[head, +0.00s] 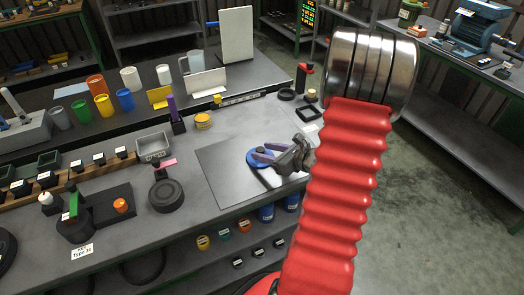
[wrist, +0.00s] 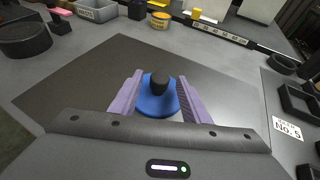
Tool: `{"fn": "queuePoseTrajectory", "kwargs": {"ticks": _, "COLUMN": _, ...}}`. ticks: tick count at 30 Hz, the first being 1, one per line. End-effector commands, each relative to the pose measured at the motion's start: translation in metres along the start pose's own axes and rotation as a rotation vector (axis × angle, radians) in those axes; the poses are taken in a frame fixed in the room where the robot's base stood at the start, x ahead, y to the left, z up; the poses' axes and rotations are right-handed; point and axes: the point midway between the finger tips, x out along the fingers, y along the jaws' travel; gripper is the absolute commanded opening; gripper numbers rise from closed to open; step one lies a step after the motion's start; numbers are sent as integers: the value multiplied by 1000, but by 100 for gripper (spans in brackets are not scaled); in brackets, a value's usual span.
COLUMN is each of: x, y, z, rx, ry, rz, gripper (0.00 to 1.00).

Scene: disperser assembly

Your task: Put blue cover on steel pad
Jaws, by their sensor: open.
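The blue cover (head: 256,164) is a round disc; the wrist view shows its black knob on top, with the blue disc (wrist: 150,108) around it. It appears to lie flat on the steel pad (head: 225,180), a grey rectangular sheet on the bench that also fills much of the wrist view (wrist: 85,85). My gripper (head: 266,156) is low over the pad at the cover. In the wrist view, its two purple fingers (wrist: 159,80) are spread on either side of the knob, with gaps to it. The cover's near edge is partly hidden by my gripper's body.
A label reading No. 5 (wrist: 287,131) and black frames (wrist: 298,100) stand right of the pad. A black round part (head: 166,195) and a grey tray (head: 153,146) stand to its left. The pad's left part is bare.

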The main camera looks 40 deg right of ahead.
Motion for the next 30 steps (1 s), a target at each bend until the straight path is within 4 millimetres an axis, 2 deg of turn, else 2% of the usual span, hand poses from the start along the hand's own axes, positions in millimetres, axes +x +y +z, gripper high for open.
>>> {"fn": "queuePoseTrajectory", "kwargs": {"ticks": 9, "x": -50, "y": -1, "z": 0, "rx": 0, "ry": 0, "rz": -3, "gripper": 43}}
{"fn": "queuePoseTrajectory", "kwargs": {"ticks": 18, "x": -87, "y": -1, "z": 0, "rx": 0, "ry": 0, "rz": -2, "gripper": 43}}
{"fn": "queuePoseTrajectory", "kwargs": {"ticks": 23, "x": -95, "y": 0, "z": 0, "rx": -1, "ry": 0, "rz": 1, "gripper": 43}}
{"fn": "queuePoseTrajectory", "kwargs": {"ticks": 30, "x": -95, "y": 1, "z": 0, "rx": -1, "ry": 0, "rz": 2, "gripper": 43}}
